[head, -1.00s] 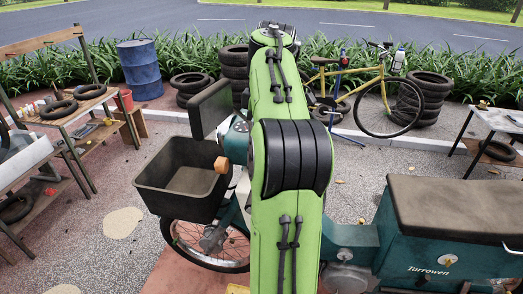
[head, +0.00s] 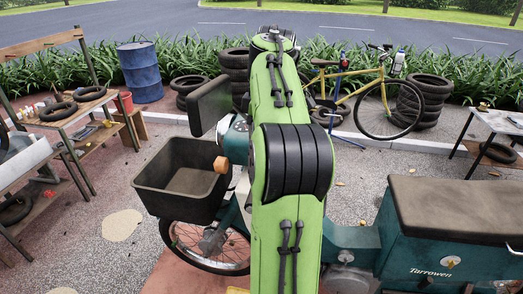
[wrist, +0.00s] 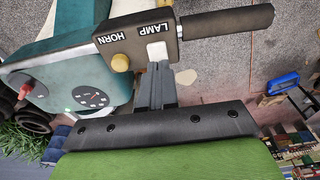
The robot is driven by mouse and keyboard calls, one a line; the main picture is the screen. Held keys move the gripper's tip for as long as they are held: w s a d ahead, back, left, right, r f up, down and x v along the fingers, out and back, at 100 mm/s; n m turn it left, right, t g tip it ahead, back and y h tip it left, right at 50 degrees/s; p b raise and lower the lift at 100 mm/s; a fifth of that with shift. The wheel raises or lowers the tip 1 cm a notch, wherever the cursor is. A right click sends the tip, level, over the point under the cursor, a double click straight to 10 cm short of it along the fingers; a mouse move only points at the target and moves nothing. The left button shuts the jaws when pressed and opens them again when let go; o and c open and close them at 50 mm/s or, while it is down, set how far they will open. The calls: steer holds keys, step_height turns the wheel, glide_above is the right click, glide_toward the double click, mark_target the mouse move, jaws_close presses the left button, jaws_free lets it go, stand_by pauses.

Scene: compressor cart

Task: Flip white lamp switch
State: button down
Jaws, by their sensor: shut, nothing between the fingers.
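The white lamp switch (wrist: 157,50) sits on the dark control block beside the label LAMP, in the wrist view. My gripper (wrist: 158,68) is shut and empty, with its fingertips right at the near edge of the switch. I cannot tell whether they touch it. Which way the switch is set is not clear. A brass horn button (wrist: 120,62) is on the same block, left of the fingers. In the head view my green arm covers the handlebar middle, and my gripper and the switch are hidden.
The black handlebar grip (wrist: 228,21) extends right of the switch. The teal headlamp housing with a gauge (wrist: 91,97) and a red knob (wrist: 25,87) lies to the left. A black front basket (head: 180,198) and a dark rectangular panel (head: 210,105) stand left of my arm.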

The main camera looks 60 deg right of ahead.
steer(key=shift+f, duration=0.35)
step_height(320, 180, up, 6)
steer(key=p, duration=0.5)
steer(key=shift+f, duration=0.25)
steer(key=shift+r+b, duration=0.35)
steer(key=shift+r, duration=0.5)
